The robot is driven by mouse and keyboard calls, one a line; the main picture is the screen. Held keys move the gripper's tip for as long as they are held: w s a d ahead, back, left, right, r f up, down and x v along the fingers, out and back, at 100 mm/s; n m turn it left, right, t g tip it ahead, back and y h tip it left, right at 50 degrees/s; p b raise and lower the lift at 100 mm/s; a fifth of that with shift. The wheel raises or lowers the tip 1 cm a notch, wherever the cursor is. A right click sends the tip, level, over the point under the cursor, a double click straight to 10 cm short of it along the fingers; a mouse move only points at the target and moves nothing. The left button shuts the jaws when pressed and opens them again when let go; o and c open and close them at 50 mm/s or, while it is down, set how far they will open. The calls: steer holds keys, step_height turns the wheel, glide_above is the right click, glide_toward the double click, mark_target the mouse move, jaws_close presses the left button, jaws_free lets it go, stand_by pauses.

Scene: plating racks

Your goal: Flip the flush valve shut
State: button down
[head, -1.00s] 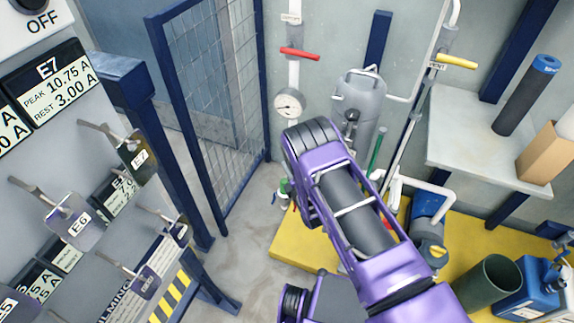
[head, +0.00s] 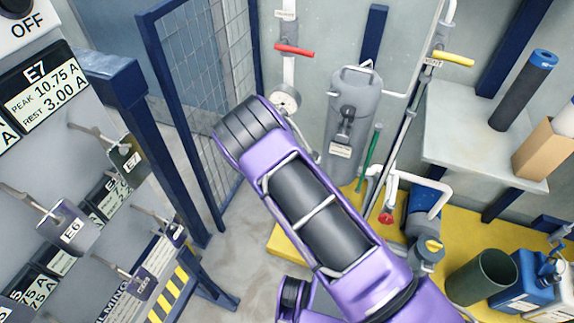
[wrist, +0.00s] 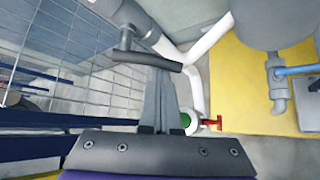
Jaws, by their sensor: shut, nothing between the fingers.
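In the wrist view a dark lever bar (wrist: 146,60) sits on a grey valve body (wrist: 128,18) beside white pipe. I cannot read a label there, so I cannot be sure it is the flush valve. My gripper (wrist: 156,72) is shut and empty. Its fingertips reach up to the lever bar in the picture; I cannot tell whether they touch. In the head view my arm hides the gripper and this lever. That view shows a red-handled valve (head: 294,50) on the upright white pipe and a yellow-handled valve (head: 453,59) at the upper right, both handles crosswise.
A grey tank (head: 352,100) stands right of my arm. A gauge (head: 287,99) is partly covered by it. A blue mesh panel (head: 212,85) stands to the left. A small red tap handle (wrist: 211,122) lies right of my fingers. The yellow platform (wrist: 245,85) is farther right.

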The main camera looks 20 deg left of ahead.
steer(key=r+n+h, duration=0.1)
steer(key=h, duration=0.1)
steer(key=d+r+n+h+b, duration=0.1)
steer(key=h, duration=0.1)
steer(key=shift+r+n+g+h, duration=0.15)
steer(key=shift+n+g+h, duration=0.15)
steer(key=shift+g, duration=0.1)
steer(key=shift+w+r, duration=0.1)
steer(key=shift+r, duration=0.1)
stand_by(0.5)
steer(key=shift+r, duration=0.1)
stand_by(0.9)
